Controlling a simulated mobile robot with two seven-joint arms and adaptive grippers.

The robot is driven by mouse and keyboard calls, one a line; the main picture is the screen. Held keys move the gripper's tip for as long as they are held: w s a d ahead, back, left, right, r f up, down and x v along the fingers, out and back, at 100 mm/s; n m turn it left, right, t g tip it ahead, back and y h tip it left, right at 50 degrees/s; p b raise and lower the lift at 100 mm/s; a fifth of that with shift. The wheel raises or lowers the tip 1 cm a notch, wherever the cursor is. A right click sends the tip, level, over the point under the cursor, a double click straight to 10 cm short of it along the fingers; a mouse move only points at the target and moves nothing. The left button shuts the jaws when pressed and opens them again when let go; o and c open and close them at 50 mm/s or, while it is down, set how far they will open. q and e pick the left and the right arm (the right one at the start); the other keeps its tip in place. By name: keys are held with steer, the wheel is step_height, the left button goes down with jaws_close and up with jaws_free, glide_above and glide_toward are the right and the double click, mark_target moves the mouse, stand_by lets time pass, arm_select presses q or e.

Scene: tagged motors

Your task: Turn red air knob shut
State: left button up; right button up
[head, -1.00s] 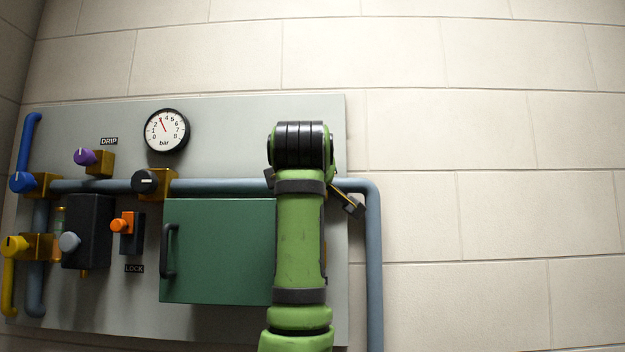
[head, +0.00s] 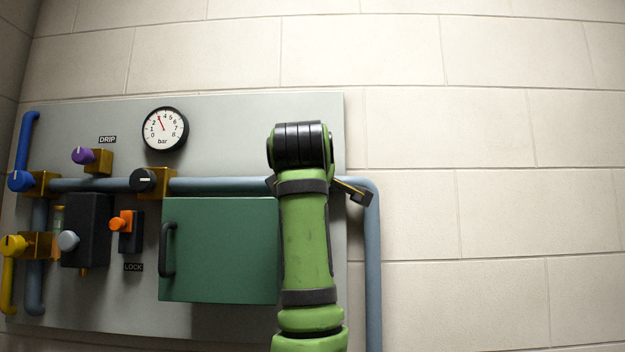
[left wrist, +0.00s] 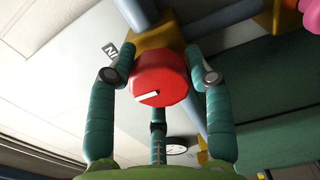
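The red knob (left wrist: 160,78) shows in the left wrist view, with a white mark on its face, on a brass valve body (left wrist: 150,45). My left gripper (left wrist: 160,78) has its teal fingers spread around the knob. Gaps show between the knob and the left and right fingers; I cannot tell whether the lower finger touches it. In the head view the red knob is not seen, and a green arm of mine covers part of the panel. My left gripper's fingers cannot be made out there, and my right gripper is not in view.
The grey panel (head: 230,125) carries a gauge (head: 164,129), a green cabinet door (head: 220,250) and a grey-blue pipe (head: 220,186). Bare wall lies right.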

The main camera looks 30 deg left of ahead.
arm_select(q)
steer(key=o, duration=0.4)
steer(key=shift+s+a, duration=0.1)
steer(key=shift+a, duration=0.1)
steer(key=shift+s+a, duration=0.15)
steer(key=shift+a, duration=0.1)
steer(key=shift+d, duration=0.15)
steer(key=shift+s+d, duration=0.15)
steer(key=shift+d, duration=0.1)
steer(key=v, duration=1.1)
steer(key=shift+s, duration=0.25)
steer(key=shift+f, duration=0.1)
